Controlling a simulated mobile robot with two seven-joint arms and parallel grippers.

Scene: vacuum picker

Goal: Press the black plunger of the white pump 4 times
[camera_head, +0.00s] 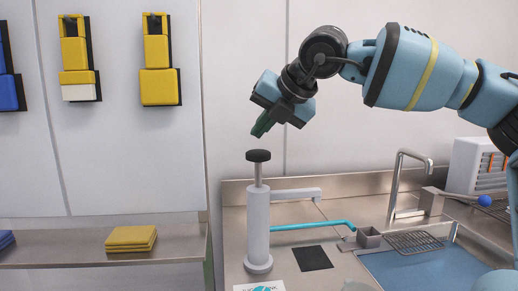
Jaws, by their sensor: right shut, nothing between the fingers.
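The white pump (257,228) stands upright on the steel counter. Its black plunger (258,156) is a round knob on top of a pale rod, which stands clear above the pump body. My right gripper (262,126) is above the plunger and slightly to its right, pointing down and to the left. Its fingers are shut and empty, and a small gap shows between them and the knob. My left gripper is not in view.
A grey arm (296,194) and a teal tube (312,225) extend right from the pump. A black square (312,258), a faucet (396,183) and a sink (420,268) lie to the right. Yellow cloths (131,238) lie on a left shelf.

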